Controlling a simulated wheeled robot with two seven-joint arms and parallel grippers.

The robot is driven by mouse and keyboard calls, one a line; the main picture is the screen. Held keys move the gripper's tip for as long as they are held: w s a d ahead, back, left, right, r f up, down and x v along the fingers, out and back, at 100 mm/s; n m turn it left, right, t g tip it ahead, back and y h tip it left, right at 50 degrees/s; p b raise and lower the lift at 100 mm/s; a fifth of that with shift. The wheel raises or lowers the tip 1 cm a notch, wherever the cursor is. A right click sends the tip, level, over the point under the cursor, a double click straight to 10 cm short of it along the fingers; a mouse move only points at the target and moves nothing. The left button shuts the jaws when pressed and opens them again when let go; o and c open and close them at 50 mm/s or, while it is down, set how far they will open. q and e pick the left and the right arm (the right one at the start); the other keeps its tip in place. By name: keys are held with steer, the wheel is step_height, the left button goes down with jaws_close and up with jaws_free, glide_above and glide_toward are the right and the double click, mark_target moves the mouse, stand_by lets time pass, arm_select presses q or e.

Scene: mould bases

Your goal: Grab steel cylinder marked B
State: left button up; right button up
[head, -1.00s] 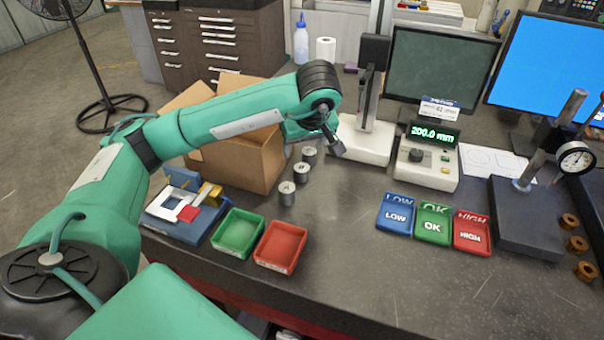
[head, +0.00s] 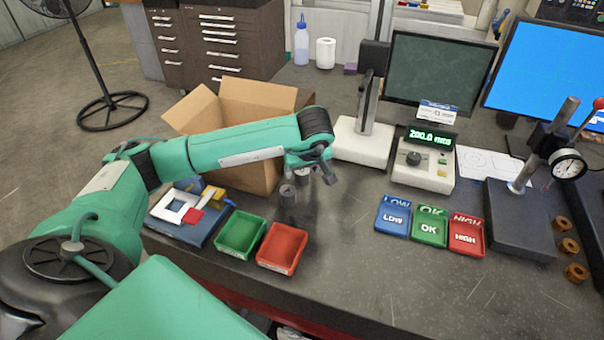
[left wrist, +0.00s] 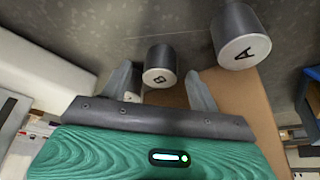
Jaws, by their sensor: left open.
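The steel cylinder marked B (left wrist: 159,62) stands upright in the left wrist view, its marked end toward the camera. It lies between and beyond the two spread fingers of my left gripper (left wrist: 159,74); I cannot tell whether they touch it. The steel cylinder marked A (left wrist: 236,32) is to its right, outside the fingers. Part of another cylinder shows behind the left finger. In the head view my left gripper (head: 327,174) hangs low by the row of cylinders; the nearest cylinder (head: 287,203) shows, and those behind are partly hidden by the arm. My right gripper is not in view.
An open cardboard box (head: 262,178) stands close behind the cylinders. Green (head: 240,235) and red (head: 282,247) trays lie in front. The white gauge stand base (head: 362,143) is to the right. The table's middle front is clear.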

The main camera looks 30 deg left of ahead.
arm_select(q)
steer(key=c, duration=1.2)
steer(key=shift+c, duration=0.6)
steer(key=shift+r, duration=0.1)
